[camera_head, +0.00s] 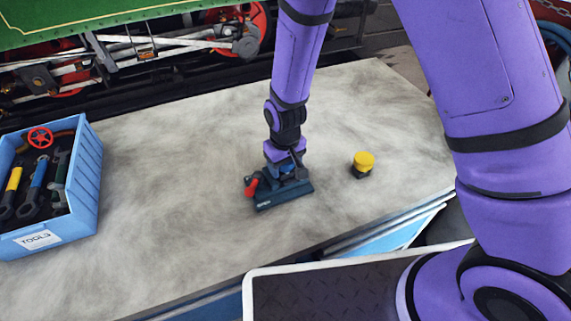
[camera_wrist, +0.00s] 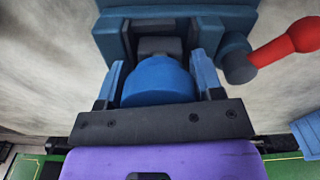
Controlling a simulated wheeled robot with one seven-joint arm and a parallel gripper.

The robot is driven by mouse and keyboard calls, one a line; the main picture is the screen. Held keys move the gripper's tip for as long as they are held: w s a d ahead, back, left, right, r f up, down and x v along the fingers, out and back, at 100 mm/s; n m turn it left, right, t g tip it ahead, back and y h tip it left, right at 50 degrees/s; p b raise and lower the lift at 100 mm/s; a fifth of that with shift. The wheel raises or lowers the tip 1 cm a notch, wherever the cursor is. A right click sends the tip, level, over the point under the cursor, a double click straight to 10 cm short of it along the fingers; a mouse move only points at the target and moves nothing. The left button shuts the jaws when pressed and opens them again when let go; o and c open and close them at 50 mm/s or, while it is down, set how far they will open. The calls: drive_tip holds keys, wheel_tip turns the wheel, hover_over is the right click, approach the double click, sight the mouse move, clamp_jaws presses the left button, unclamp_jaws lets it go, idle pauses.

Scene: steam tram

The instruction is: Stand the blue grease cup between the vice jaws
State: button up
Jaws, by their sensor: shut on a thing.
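The blue grease cup (camera_wrist: 158,82) fills the space between the two fingers of my gripper (camera_wrist: 160,76) in the wrist view, and the gripper is shut on its sides. In the head view my gripper (camera_head: 288,173) points down over the vice, with a little of the blue cup (camera_head: 286,168) showing. The dark teal vice (camera_head: 292,193) sits on the bench, and its body (camera_wrist: 112,38) is beyond the cup in the wrist view. Its red handle (camera_head: 251,188) is at the left in the head view. The cup's bottom and its contact with the jaws are hidden.
A yellow-topped cup (camera_head: 363,161) stands on the bench right of the vice. A blue tool crate (camera_head: 86,190) with several tools is at the left. The grey bench top (camera_head: 180,150) between crate and vice is clear. A steam tram's wheels and rods (camera_head: 150,45) run along the back.

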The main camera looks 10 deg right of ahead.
drive_tip(key=shift+s+d+f, duration=0.15)
drive_tip(key=shift+s+f, duration=0.2)
drive_tip(key=shift+f, duration=0.15)
drive_tip(key=shift+s+d+f, duration=0.1)
drive_tip(key=shift+s+f, duration=0.2)
drive_tip(key=shift+f, duration=0.2)
drive_tip(key=shift+d, duration=0.1)
drive_tip(key=shift+d+f, duration=0.1)
drive_tip(key=shift+d, duration=0.2)
drive_tip(key=o, duration=1)
drive_tip(key=shift+a, duration=0.2)
drive_tip(key=shift+c, duration=0.9)
drive_tip(key=shift+w+a+r, duration=0.3)
drive_tip(key=shift+a+r, duration=0.15)
drive_tip(key=shift+r, duration=0.15)
drive_tip(key=shift+w+a+r, duration=0.15)
drive_tip(key=shift+w+r, duration=0.05)
drive_tip(key=shift+r, duration=0.35)
drive_tip(key=shift+w+d+r, duration=0.1)
drive_tip(key=shift+d+r, duration=0.05)
drive_tip(key=shift+r, duration=0.95)
drive_tip(key=shift+d+r, duration=0.1)
drive_tip(key=shift+r, duration=0.95)
